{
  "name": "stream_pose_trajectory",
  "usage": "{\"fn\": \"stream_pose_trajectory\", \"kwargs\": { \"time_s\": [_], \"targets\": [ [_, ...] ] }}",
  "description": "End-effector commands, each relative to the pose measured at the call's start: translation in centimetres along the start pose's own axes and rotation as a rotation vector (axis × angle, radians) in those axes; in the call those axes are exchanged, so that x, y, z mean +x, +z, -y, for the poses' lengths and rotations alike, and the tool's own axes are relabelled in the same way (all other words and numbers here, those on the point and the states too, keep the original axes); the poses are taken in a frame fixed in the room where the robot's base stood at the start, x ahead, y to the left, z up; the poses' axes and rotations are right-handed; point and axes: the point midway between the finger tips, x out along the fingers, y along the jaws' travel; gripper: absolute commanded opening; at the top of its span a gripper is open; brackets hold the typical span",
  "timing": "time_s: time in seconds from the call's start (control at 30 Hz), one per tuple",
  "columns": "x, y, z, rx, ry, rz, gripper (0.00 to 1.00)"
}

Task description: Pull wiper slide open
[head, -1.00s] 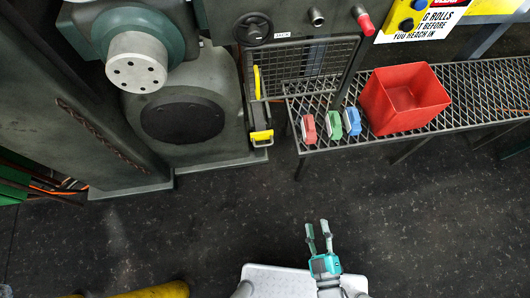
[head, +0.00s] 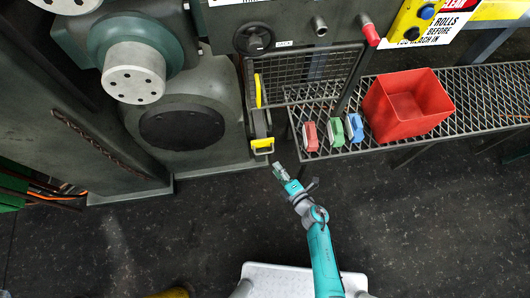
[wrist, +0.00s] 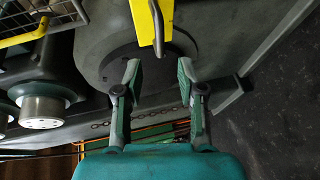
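The wiper slide appears to be the dark narrow slide with a yellow U-shaped handle (head: 263,143) at its lower end, beside the round machine housing. In the wrist view a yellow bar (wrist: 145,22), apparently this handle, runs down from the top edge, beyond the fingertips and roughly in line with the gap between them. My gripper (head: 277,166) is just below and right of the handle in the head view. The wrist view shows my gripper (wrist: 159,75) open, with nothing between its fingers. The handle looks apart from both fingers.
A mesh guard (head: 310,75) with a yellow handle (head: 258,91) stands above the slide. A grating shelf (head: 465,100) to the right carries a red bin (head: 410,122) and red (head: 310,136), green (head: 337,131) and blue (head: 355,128) blocks.

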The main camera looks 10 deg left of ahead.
Motion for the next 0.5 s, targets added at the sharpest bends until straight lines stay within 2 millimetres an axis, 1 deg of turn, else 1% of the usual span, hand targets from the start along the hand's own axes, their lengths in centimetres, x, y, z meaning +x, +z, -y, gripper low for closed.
{"fn": "stream_pose_trajectory", "kwargs": {
  "time_s": [0.3,0.5],
  "targets": [
    [5.2,-0.1,-0.1,0.001,0.000,-0.001,0.39],
    [8.0,0.0,-0.1,0.002,0.000,0.001,0.39]
  ]
}}
